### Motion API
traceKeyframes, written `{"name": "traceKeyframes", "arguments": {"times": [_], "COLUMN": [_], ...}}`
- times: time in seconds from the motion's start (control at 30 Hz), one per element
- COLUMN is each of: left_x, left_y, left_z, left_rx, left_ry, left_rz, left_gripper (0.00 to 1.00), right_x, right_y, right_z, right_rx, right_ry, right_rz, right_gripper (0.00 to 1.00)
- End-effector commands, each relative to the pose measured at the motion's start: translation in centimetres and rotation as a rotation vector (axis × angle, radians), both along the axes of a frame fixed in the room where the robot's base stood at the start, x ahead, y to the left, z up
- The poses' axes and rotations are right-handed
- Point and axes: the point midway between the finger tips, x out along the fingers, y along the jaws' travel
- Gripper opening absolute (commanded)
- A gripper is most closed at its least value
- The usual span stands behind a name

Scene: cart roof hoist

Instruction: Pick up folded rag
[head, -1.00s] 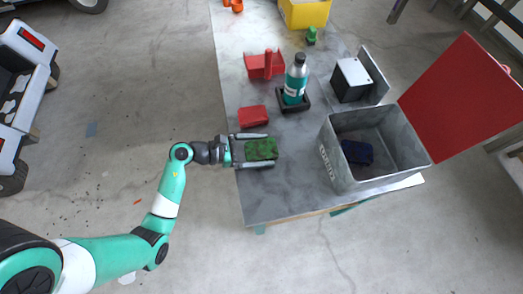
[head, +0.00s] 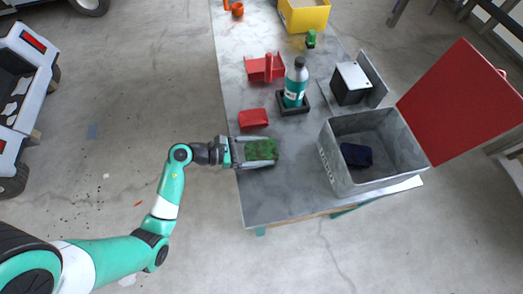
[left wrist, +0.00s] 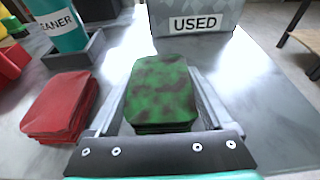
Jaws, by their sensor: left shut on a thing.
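A green, dark-blotched folded rag (head: 262,150) is at the left edge of the grey table. My left gripper (head: 260,152) is shut on it, one finger along each side. In the left wrist view the green rag (left wrist: 161,92) sits between the two fingers as a neat stack of layers. I cannot tell whether it still touches the table. A red folded rag (head: 253,118) lies just beyond it; the red rag (left wrist: 62,105) is left of the gripper in the left wrist view. My right gripper is out of view.
A grey metal bin (head: 343,170) marked USED, with its red lid open, stands right of the gripper and holds a dark blue rag (head: 356,155). A cleaner bottle (head: 295,84) stands in a black holder (head: 291,107). A red caddy (head: 265,70) and black box (head: 349,84) stand farther back.

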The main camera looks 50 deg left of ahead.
Motion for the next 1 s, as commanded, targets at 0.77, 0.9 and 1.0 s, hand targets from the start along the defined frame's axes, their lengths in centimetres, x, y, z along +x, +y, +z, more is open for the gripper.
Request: {"name": "traceKeyframes", "arguments": {"times": [0.77,0.9,1.0], "left_x": [-11.7,-12.0,-11.9], "left_y": [-7.2,-7.4,-7.4], "left_z": [11.7,11.8,11.7], "left_rx": [-0.001,0.0,0.001], "left_ry": [0.0,0.0,-0.001], "left_rz": [0.001,0.001,0.001], "left_gripper": [0.3,0.3,0.3], "right_x": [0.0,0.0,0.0], "right_y": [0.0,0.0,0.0], "right_z": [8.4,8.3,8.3], "right_rx": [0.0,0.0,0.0], "right_ry": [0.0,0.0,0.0], "right_rz": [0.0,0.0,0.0], "right_gripper": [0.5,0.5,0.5]}}
